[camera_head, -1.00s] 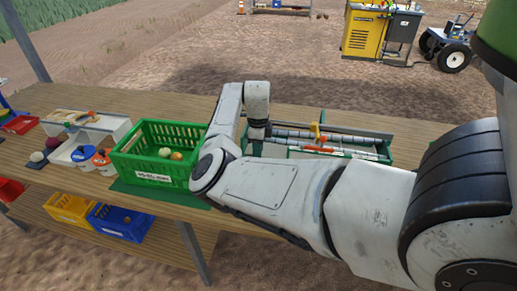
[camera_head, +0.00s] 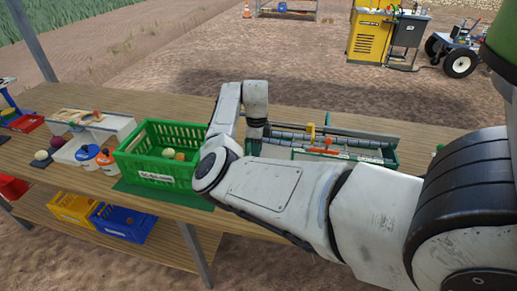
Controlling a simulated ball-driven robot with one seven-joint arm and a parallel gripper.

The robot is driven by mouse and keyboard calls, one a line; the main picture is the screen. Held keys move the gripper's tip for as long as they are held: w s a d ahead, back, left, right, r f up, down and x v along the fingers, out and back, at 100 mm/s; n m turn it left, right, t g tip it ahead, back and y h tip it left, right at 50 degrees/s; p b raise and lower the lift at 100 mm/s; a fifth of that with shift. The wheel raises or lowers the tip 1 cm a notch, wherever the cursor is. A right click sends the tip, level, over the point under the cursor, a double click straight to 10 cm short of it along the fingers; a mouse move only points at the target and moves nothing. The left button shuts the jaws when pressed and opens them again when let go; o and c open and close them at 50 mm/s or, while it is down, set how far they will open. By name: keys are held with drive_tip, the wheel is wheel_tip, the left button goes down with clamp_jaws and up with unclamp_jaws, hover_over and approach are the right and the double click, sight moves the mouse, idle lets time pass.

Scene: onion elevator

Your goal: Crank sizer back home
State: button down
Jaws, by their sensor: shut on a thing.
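The sizer (camera_head: 392,155) is a low green-framed unit on the wooden table, right of the crate, with long grey and white bars. An upright yellow-orange lever (camera_head: 311,131) and a small orange piece (camera_head: 327,142) show near its middle. My gripper (camera_head: 256,133) points down at the sizer's left end and is shut on the crank there. My wrist and forearm hide the crank itself, the fingertips and the sizer's near left part, so the crank's angle cannot be told.
A green crate (camera_head: 150,173) with a few onions stands just left of my wrist. A white tray unit (camera_head: 112,128) and two lidded tubs (camera_head: 88,155) are further left. Yellow (camera_head: 73,207) and blue (camera_head: 122,222) bins sit on the lower shelf. The table behind the sizer is clear.

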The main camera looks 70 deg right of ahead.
drive_tip(key=shift+w+a+f, duration=0.1)
drive_tip(key=shift+w+a, duration=0.2)
drive_tip(key=shift+w, duration=0.25)
drive_tip(key=shift+w+a, duration=0.35)
drive_tip(key=shift+w, duration=0.05)
drive_tip(key=shift+a, duration=0.15)
idle(0.3)
drive_tip(key=shift+w+a+f, duration=0.1)
drive_tip(key=shift+w+a, duration=0.15)
drive_tip(key=shift+a, duration=0.2)
drive_tip(key=shift+p, duration=0.3)
